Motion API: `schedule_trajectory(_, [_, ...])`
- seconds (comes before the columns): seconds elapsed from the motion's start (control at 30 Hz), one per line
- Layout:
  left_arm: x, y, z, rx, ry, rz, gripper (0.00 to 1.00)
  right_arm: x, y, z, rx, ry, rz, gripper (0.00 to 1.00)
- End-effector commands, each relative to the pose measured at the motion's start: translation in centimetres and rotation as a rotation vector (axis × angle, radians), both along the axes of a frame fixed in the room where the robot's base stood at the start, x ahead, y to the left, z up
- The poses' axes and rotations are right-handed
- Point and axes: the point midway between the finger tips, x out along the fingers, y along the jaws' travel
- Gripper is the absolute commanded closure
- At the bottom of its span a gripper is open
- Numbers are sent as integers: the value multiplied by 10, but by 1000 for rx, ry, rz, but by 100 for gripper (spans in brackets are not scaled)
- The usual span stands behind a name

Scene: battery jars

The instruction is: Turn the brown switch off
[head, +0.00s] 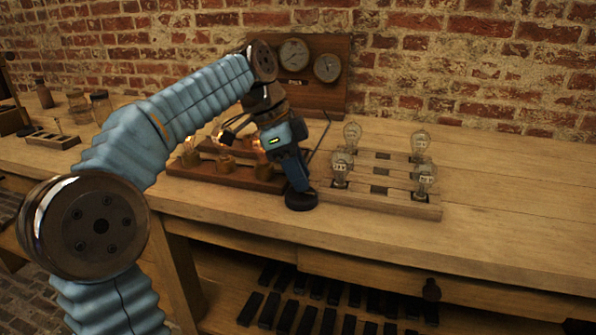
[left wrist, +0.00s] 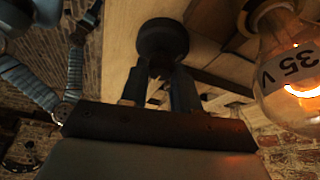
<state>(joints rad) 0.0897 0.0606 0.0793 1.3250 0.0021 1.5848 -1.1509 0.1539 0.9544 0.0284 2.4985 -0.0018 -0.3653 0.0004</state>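My left gripper (head: 300,190) points down at the front of the bench, its fingertips at a dark round knob-like piece (head: 301,203). In the left wrist view the two fingers (left wrist: 160,75) stand apart and reach to this round piece (left wrist: 163,38). I cannot tell whether they press on it. The piece looks nearly black; I cannot tell whether it is the brown switch. It is beside the right end of a brown board (head: 200,178) with glowing bulbs, partly hidden behind my arm. My right gripper is not in view.
A pale wooden board (head: 395,204) with several unlit bulbs stands just right of my gripper. A glowing bulb (left wrist: 290,75) is close in the left wrist view. A gauge panel (head: 325,95) stands behind. Jars (head: 100,103) are at the left. The bench's right side is clear.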

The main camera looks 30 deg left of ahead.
Motion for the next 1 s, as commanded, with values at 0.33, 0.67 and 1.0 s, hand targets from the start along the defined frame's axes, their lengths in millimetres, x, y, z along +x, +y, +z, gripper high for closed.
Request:
schedule_trajectory(0.33, [0,0,0,0,0,11,100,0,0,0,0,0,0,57])
schedule_trajectory(0.67, [-1,-1,0,0,0,159,100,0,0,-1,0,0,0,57])
schedule_trajectory(1.0, [-3,-2,1,0,-2,466,100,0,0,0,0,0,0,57])
